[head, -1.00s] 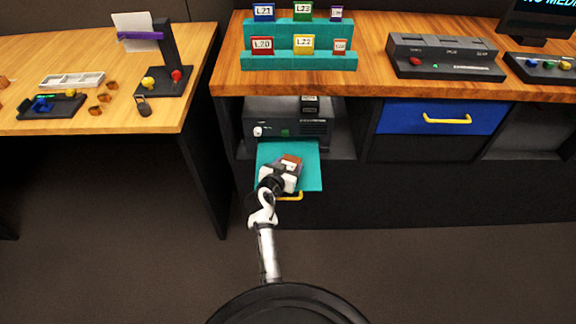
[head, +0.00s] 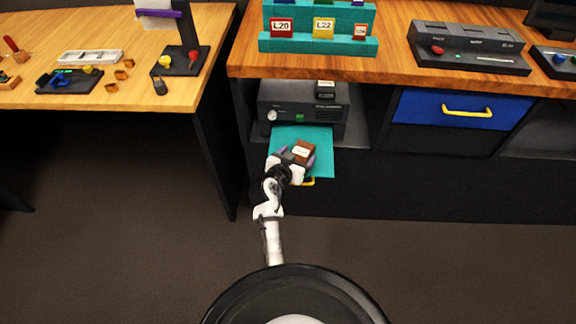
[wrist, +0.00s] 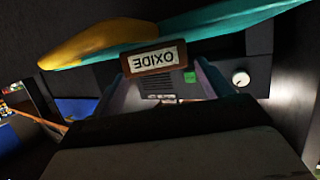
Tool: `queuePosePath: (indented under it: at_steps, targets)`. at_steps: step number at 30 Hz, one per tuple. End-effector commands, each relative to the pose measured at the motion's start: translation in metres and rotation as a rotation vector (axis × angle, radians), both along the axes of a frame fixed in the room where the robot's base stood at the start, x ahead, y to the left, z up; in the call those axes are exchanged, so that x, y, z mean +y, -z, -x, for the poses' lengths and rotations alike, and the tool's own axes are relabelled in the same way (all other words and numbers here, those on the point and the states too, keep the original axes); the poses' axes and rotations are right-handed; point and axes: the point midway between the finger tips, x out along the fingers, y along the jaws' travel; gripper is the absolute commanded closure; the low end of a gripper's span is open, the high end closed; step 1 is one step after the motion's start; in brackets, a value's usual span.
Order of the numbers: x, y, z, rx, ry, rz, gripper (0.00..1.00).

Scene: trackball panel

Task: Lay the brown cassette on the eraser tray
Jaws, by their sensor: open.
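The brown cassette (head: 304,147) has a white label and is at the teal eraser tray (head: 322,166), which sticks out below the bench. My gripper (head: 297,157) is open, with its purple fingers on either side of the cassette. In the wrist view the cassette (wrist: 153,59), labelled OXIDE, shows between the spread fingertips (wrist: 166,82), against the teal tray (wrist: 222,27). The cassette looks to rest on the tray, but its underside is hidden. The tray's yellow handle (head: 309,182) is at its front edge.
A grey machine (head: 335,112) with a knob and green button stands in the shelf behind the tray, with a dark cassette (head: 325,88) on top. The bench edge (head: 400,76) overhangs. A blue drawer (head: 415,108) is to the right. The floor in front is clear.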

Motion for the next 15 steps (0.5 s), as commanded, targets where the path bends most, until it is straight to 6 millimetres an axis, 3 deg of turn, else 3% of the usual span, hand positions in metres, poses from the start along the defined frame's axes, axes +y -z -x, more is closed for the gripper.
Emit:
queuePosePath:
  at_steps: [6, 15]
  targets:
    - [0.019, -0.015, 0.043, -0.001, -0.003, 0.0, 0.22]
    - [0.03, -0.028, 0.072, -0.001, -0.001, 0.0, 0.22]
